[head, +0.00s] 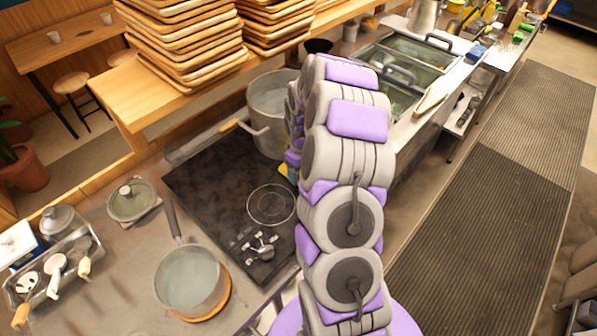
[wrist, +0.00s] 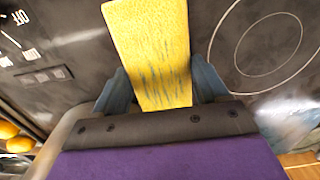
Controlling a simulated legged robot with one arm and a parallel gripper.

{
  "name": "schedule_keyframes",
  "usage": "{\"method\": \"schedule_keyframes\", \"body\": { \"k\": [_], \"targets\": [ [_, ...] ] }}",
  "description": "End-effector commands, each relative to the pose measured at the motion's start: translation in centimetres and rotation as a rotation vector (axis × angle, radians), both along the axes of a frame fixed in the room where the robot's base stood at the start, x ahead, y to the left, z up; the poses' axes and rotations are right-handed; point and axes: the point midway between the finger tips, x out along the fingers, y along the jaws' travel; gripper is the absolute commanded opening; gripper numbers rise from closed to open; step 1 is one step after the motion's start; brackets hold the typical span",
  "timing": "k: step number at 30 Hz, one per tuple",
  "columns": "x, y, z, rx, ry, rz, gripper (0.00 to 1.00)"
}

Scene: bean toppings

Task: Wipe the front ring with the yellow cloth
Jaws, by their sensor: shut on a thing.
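The yellow cloth (wrist: 150,45) is gripped between the two blue fingers of my gripper (wrist: 160,88) in the wrist view. It sticks out flat beyond the fingertips, with dark streaks on its face. A thin pale ring (wrist: 268,45) on the black cooktop shows to the right of the cloth, and the cloth does not cover its visible part. In the head view, a ring (head: 270,204) lies on the cooktop (head: 210,180) near the control marks. My arm hides most of the gripper there; a small yellow patch shows beside the arm. I cannot tell whether the cloth touches the surface.
A large pot (head: 272,100) stands at the back of the cooktop. A saucepan of liquid (head: 190,280) stands on a wooden trivet at the front left. A small lidded pot (head: 133,200) is left of the cooktop. Stacked wooden trays (head: 190,45) stand on the counter behind.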

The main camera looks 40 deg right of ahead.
Motion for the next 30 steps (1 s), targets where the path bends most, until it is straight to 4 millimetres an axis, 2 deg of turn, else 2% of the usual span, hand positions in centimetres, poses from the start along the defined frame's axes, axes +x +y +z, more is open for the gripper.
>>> {"method": "schedule_keyframes", "body": {
  "k": [13, 30],
  "targets": [
    [0.2, 0.0, 0.0, -0.004, -0.007, -0.002, 0.37],
    [-0.6, 3.5, 0.1, -0.003, -0.003, 0.0, 0.37]
  ]
}}
